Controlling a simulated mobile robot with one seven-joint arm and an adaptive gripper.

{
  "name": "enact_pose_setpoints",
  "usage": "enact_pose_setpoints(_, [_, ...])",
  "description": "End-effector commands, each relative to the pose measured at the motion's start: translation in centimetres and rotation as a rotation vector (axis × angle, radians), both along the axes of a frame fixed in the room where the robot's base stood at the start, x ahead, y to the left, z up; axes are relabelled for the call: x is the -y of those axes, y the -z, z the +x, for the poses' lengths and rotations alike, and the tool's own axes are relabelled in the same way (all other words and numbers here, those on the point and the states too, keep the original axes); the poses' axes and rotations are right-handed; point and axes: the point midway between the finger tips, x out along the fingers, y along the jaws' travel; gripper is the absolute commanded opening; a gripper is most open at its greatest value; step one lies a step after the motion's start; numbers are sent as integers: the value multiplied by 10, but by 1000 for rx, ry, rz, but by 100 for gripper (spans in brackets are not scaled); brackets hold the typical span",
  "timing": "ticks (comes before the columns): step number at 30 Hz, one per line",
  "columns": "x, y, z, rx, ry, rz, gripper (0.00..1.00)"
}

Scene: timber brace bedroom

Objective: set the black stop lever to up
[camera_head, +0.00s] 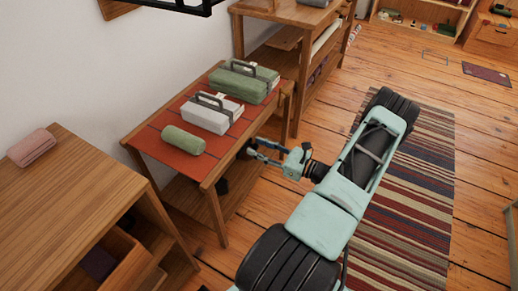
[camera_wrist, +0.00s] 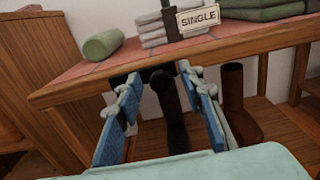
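The black stop lever (camera_wrist: 164,88) shows in the wrist view under the front edge of the red-topped table (camera_wrist: 72,88). Its dark rounded end faces me between my fingers, and a dark upright shape continues below it; I cannot tell where one ends and the other begins. My gripper (camera_wrist: 158,77) is open, with a blue-padded finger on each side of the lever and visible gaps. In the head view my gripper (camera_head: 257,149) is at the table's right edge, beside a small dark part (camera_head: 243,152) that may be the lever. The lever's exact angle is unclear.
On the table are a green roll (camera_head: 183,140), a grey folded stack (camera_head: 211,113) with a "SINGLE" sign (camera_wrist: 199,18), and a green stack (camera_head: 243,82). A brown cylinder (camera_wrist: 232,92) stands below, right of my fingers. A striped rug (camera_head: 420,175) lies on the floor.

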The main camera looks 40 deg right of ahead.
Motion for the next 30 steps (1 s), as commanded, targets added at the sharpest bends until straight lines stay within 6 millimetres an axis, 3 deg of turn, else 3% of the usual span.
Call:
enact_pose_setpoints(8, [-1, 0, 1, 0, 0, 0, 34])
enact_pose_setpoints(18, [0, 0, 1, 0, 0, 0, 0])
enact_pose_setpoints(30, [0, -1, 0, 4, 0, -10, 0])
